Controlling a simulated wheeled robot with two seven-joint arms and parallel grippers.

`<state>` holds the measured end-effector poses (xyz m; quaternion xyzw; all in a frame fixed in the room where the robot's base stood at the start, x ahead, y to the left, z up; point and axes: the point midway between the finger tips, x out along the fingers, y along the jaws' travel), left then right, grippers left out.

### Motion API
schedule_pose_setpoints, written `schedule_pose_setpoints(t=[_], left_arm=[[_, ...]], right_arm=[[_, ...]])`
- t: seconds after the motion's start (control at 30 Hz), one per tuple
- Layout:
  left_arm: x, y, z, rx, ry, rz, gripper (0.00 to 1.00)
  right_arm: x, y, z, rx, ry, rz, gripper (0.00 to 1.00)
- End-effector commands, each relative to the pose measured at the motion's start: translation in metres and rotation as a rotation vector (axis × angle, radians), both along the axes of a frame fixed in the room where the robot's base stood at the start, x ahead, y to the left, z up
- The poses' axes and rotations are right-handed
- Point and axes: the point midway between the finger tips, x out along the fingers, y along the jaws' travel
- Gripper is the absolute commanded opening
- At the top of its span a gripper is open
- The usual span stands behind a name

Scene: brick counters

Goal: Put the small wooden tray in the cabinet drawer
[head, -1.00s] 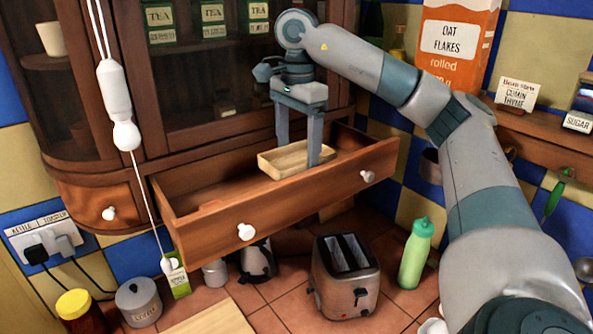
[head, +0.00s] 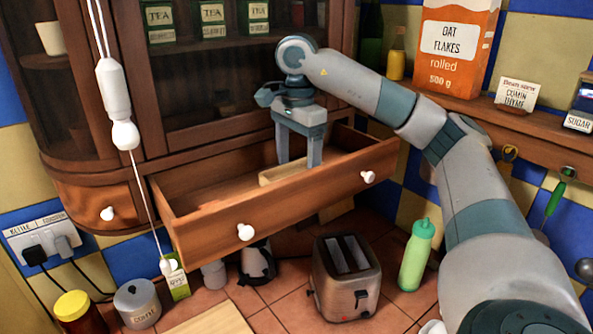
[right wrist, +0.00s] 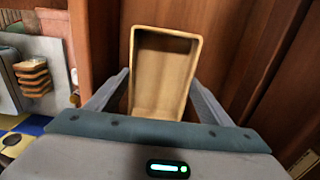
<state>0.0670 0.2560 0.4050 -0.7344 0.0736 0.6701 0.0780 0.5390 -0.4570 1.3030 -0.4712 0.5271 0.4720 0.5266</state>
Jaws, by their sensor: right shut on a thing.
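The small wooden tray (head: 273,176) is inside the open cabinet drawer (head: 270,212), toward its right half. The drawer's front panel hides its lower part, so I cannot tell whether it touches the drawer floor. My right gripper (head: 299,163) points down into the drawer, shut on the tray. In the right wrist view the pale, empty tray (right wrist: 163,75) sits between the two fingers. My left gripper is in neither current view.
The drawer front has two white knobs (head: 245,231). A pull cord (head: 121,105) hangs before the cabinet at left. Below stand a toaster (head: 346,277) and a green bottle (head: 416,255). The drawer's left half has free room.

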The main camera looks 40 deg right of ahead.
Motion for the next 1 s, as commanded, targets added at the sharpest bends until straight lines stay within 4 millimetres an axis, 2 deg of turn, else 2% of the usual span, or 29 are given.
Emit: schedule_pose_setpoints(t=[0.2,0.67,0.7,1.0], left_arm=[[0.0,0.0,0.006,0.0,0.0,0.0,0.51],[0.0,0.0,0.002,0.0,0.0,0.0,0.51],[0.0,0.0,0.003,0.0,0.0,0.0,0.51],[0.0,0.0,0.003,0.0,0.0,0.0,0.51]], right_arm=[[0.004,0.0,-0.006,0.0,0.0,0.0,0.5],[0.004,0.0,-0.012,0.0,-0.001,0.0,0.5],[0.004,-0.001,-0.011,0.0,-0.001,0.0,0.81],[0.004,0.0,-0.01,0.0,-0.001,0.0,0.81]])
